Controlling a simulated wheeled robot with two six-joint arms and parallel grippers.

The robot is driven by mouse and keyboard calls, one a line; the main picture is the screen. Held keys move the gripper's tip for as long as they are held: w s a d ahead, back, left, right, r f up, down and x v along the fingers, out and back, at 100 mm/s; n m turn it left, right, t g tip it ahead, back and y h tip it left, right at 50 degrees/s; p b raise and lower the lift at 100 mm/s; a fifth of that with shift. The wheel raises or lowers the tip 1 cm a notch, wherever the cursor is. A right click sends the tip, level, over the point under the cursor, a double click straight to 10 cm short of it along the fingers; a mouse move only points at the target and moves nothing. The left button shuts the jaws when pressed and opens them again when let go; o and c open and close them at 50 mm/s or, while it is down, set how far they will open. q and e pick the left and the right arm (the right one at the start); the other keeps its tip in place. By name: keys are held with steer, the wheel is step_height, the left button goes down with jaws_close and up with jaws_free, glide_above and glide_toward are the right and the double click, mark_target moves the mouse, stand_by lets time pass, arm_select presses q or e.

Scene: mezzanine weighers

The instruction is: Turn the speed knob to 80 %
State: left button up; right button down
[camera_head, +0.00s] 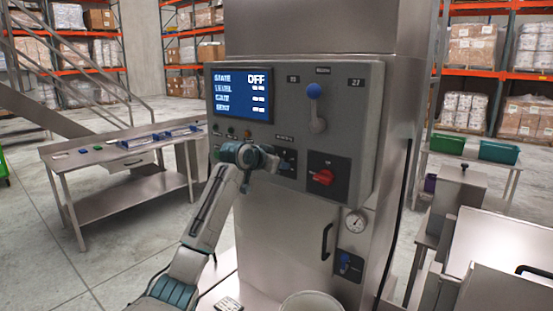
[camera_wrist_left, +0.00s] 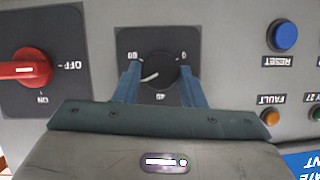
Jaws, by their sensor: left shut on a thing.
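The speed knob (camera_wrist_left: 158,68) is a round black dial on a dark square plate, seen upside down in the left wrist view. Its white pointer mark points to the picture's lower left; the small scale numbers around it are hard to read. My left gripper (camera_wrist_left: 158,75) has one blue finger on each side of the knob and is shut on it. In the head view my left gripper (camera_head: 273,162) reaches the panel from the left and hides most of the knob; part of the dark plate (camera_head: 288,158) shows beside it. My right gripper is not in view.
A red rotary switch (camera_head: 322,177) sits right of the knob on the grey panel. The screen (camera_head: 241,94) above reads STATE OFF. A blue-topped lever (camera_head: 314,92) stands higher. A blue RESET button (camera_wrist_left: 283,36) and small lamps are near. A steel table (camera_head: 120,145) stands left.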

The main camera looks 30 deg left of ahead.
arm_select(q)
steer(key=m+y+p, duration=0.1)
steer(key=m, duration=0.1)
steer(key=m+t+y, duration=0.1)
steer(key=m+y, duration=0.1)
steer(key=m, duration=0.1)
steer(key=m+y+p, duration=0.1)
steer(key=m, duration=0.1)
steer(key=shift+d+f+p, duration=0.25)
steer(key=shift+d+p, duration=0.1)
steer(key=shift+d, duration=0.05)
steer(key=shift+m+t, duration=0.3)
stand_by(0.3)
steer(key=o, duration=1)
steer(key=b+v, duration=0.4)
steer(key=v, duration=0.6)
steer(key=shift+s+d, duration=0.2)
steer(key=shift+s, duration=0.15)
